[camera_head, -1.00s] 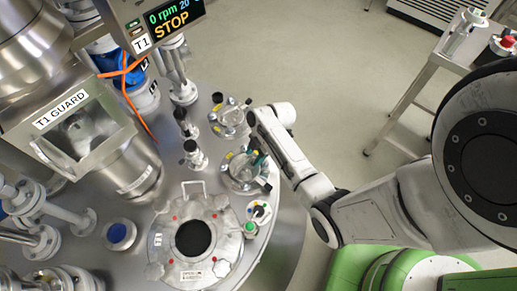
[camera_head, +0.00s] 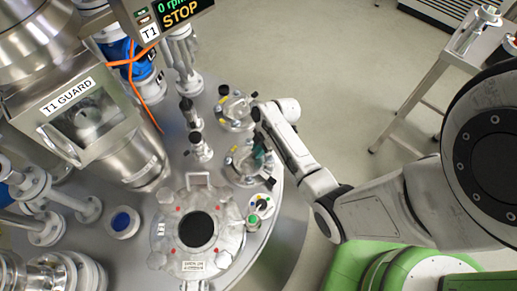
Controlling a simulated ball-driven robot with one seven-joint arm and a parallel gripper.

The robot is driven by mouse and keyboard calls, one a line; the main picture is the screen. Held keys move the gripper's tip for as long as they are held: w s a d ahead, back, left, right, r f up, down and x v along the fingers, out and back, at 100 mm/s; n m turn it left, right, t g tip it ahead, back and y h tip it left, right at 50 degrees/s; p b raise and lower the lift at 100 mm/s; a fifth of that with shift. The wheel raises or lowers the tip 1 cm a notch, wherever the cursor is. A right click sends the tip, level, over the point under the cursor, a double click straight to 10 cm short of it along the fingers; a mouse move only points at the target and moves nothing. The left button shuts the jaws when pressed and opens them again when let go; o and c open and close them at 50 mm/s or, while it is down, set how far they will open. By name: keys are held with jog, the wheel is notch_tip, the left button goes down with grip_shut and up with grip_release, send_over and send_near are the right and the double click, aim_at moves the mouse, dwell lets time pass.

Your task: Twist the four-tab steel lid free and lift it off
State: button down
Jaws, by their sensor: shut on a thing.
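My gripper (camera_head: 260,154) reaches in from the right over the right rim of the steel deck. It is shut on part of a small round steel fitting (camera_head: 243,177). The fitting has dark knobs and a yellow mark around it; my gripper hides part of its top. I cannot make out four tabs on it or see exactly what the fingers hold. A larger round steel cover (camera_head: 222,230) with a dark centre, red marks and projecting lugs lies on the deck to the lower left, apart from my gripper.
A similar small fitting (camera_head: 236,111) stands just behind. A control box (camera_head: 261,206) with coloured buttons is in front. Black-capped valves (camera_head: 197,140), the T1 guard (camera_head: 90,115) and an orange cable (camera_head: 147,105) crowd the left. Open floor (camera_head: 320,75) lies beyond the deck; a steel trolley (camera_head: 445,55) stands far right.

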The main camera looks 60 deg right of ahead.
dwell(0.3)
jog(key=shift+s+a+r+m+p, duration=0.1)
jog(key=shift+s+a+m+p, duration=0.1)
jog(key=shift+m+p, duration=0.35)
jog(key=shift+s+a+m+t+h+p, duration=0.15)
jog(key=shift+m+t+h+p, duration=0.15)
jog(key=shift+m, duration=0.3)
jog(key=shift+s+a+m+t+h+p, duration=0.1)
jog(key=shift+s+m+h+p, duration=0.1)
jog(key=shift+m+p, duration=0.3)
notch_tip(320, 180, up, 7)
jog(key=p, duration=0.7)
jog(key=shift+r, duration=0.15)
jog(key=shift+w+r, duration=0.1)
jog(key=shift+w, duration=0.05)
